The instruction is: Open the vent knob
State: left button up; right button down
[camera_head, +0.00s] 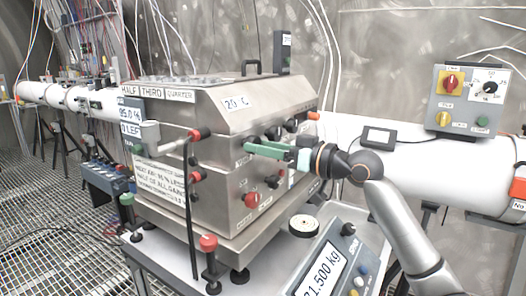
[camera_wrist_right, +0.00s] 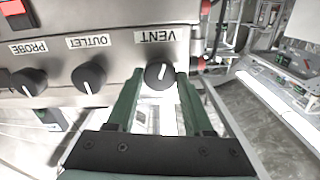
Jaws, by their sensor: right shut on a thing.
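The vent knob (camera_wrist_right: 158,75) is a black round knob with a white pointer mark, under the label VENT on the steel box's front. The wrist view is upside down; the mark points roughly toward the label, tilted slightly right in that picture. My right gripper (camera_wrist_right: 158,88) is shut on the knob, with one green finger on each side of it. In the head view my right gripper (camera_head: 250,147) reaches the box front from the right, and its fingers hide the knob. My left gripper is not in view.
The outlet knob (camera_wrist_right: 89,77) and probe knob (camera_wrist_right: 29,82) sit beside the vent knob. The steel box (camera_head: 205,125) stands on a bench. A scale display (camera_head: 325,270) lies in front, below my right arm.

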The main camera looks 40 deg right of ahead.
jog(key=shift+n, duration=0.7)
jog(key=shift+c, duration=1.5)
grip_release()
jog(key=b+v, duration=0.4)
jog(key=v, duration=0.8)
jog(key=shift+s, duration=0.25)
jog(key=shift+d, duration=0.15)
